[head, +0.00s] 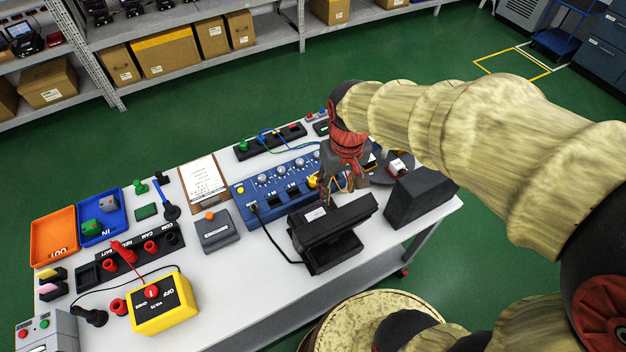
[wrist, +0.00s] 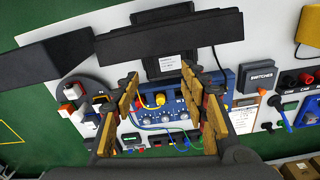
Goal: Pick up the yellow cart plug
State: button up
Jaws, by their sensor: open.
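The yellow plug (wrist: 160,99) shows in the wrist view at the end of the blue panel, between my gripper's two fingers as seen from the wrist. In the head view the yellow plug (head: 312,181) shows at the panel's right end, just left of my gripper. My gripper (head: 341,193) is open and empty, pointing down above the panel's right end, behind the black monitor. In the wrist view its fingers (wrist: 160,84) are spread on either side. The gap in height between fingertips and plug cannot be told. The plug's lower part is hidden.
The black monitor (head: 332,229) stands in front of the blue panel (head: 275,191), with a dark block (head: 420,197) to its right. A grey switches box (head: 216,232) and yellow meter (head: 164,303) lie to the left. Blue and green cables (wrist: 152,126) run near the plug.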

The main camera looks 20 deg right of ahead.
aim_at(313, 177)
jog(key=w+f+n, duration=0.1)
jog(key=w+f, duration=0.4)
jog(key=w+f+n+g+p, duration=0.1)
jog(key=w+f+n, duration=0.1)
jog(key=w+f, duration=0.3)
jog(key=w+f+n, duration=0.1)
jog(key=w+f, duration=0.4)
jog(key=shift+w+d+f+n+g, duration=0.1)
jog(key=shift+w+f+n+g, duration=0.2)
jog(key=shift+w+g, duration=0.1)
jog(key=w, duration=0.1)
jog(key=w+r+n, duration=0.1)
jog(key=w, duration=0.1)
jog(key=shift+w+r+n+t, duration=0.2)
jog(key=shift+r+n+t, duration=0.1)
jog(key=shift+t, duration=0.1)
jog(key=shift+s, duration=0.1)
jog(key=shift+f+n, duration=0.25)
jog(key=shift+n, duration=0.05)
jog(key=f, duration=0.7)
jog(key=shift+a+f+b, duration=0.2)
jog(key=shift+b, duration=0.2)
jog(key=shift+c, duration=0.7)
grip_shut()
